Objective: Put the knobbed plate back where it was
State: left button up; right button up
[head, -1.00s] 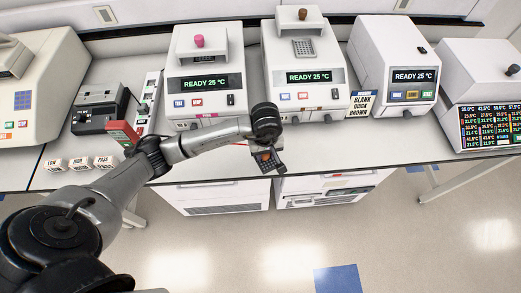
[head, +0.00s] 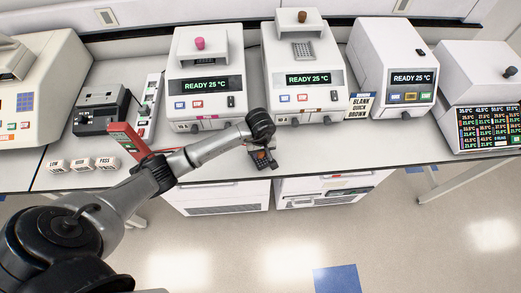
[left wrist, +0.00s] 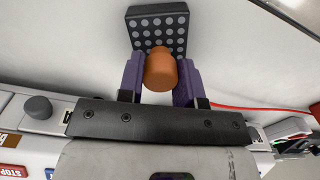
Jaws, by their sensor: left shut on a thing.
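The knobbed plate is a dark square block with rows of grey dots and an orange knob (left wrist: 161,72). My left gripper (left wrist: 160,82) is shut on the knob with its two purple fingers, and the plate (left wrist: 157,27) shows beyond it in the left wrist view. In the head view my left gripper (head: 262,148) is over the bench's front edge, in front of the two middle cyclers, and the plate (head: 264,160) shows small and dark just below it. My right gripper is not in view.
A cycler with a pink knob (head: 205,72) and one with a brown knob (head: 303,78) stand behind my gripper, both reading READY 25 °C. A third cycler (head: 393,58) stands to the right. A label card (head: 361,105) stands between. Bare bench lies front right.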

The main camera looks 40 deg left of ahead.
pick_arm(q)
jog(key=shift+f, duration=0.15)
jog(key=o, duration=1.1)
